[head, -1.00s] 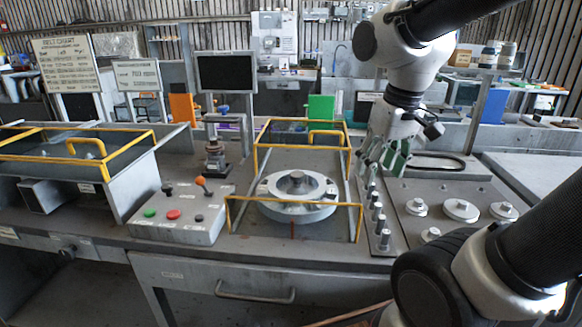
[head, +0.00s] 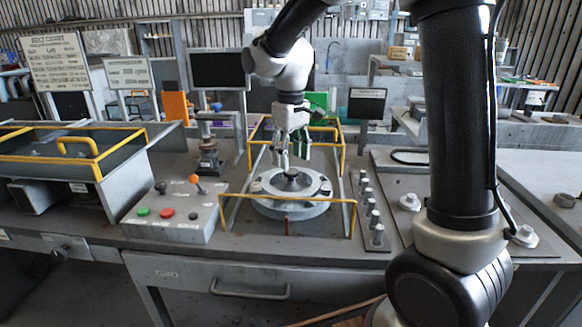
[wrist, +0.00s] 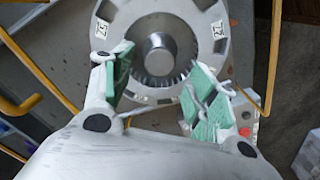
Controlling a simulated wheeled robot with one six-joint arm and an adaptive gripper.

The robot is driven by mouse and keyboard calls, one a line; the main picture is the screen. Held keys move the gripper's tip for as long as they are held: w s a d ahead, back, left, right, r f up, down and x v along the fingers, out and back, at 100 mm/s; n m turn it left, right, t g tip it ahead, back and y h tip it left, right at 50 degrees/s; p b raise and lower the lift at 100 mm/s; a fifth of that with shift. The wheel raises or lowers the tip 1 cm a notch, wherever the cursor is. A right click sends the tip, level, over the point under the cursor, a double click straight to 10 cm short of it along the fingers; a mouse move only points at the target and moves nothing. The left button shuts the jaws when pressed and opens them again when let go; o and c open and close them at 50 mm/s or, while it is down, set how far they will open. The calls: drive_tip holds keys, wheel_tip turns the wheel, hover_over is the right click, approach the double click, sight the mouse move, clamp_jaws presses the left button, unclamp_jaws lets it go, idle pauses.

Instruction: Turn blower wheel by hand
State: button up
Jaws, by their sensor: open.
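The blower wheel (head: 318,187) is a round grey metal disc with a raised hub (head: 291,173), lying flat inside a yellow-railed bay on the bench. In the wrist view the wheel (wrist: 212,75) shows number labels on its face, a dark ring of fins and a round central hub (wrist: 158,52). My gripper (head: 291,164) is over the far part of the wheel, pointing down. In the wrist view my gripper (wrist: 158,95) is open, its green-padded fingers spread to either side below the hub. Nothing is between the fingers. Whether they touch the wheel cannot be told.
Yellow rails (head: 354,203) stand around the wheel in front and behind. A control box (head: 172,213) with buttons and an orange-knobbed lever is at left. A row of metal pegs (head: 370,213) stands at right. A small press (head: 208,155) stands behind left.

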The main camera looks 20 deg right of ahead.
sight(291, 171)
drive_tip(key=shift+f, duration=1.85)
drive_tip(key=shift+c, duration=0.3)
clamp_jaws()
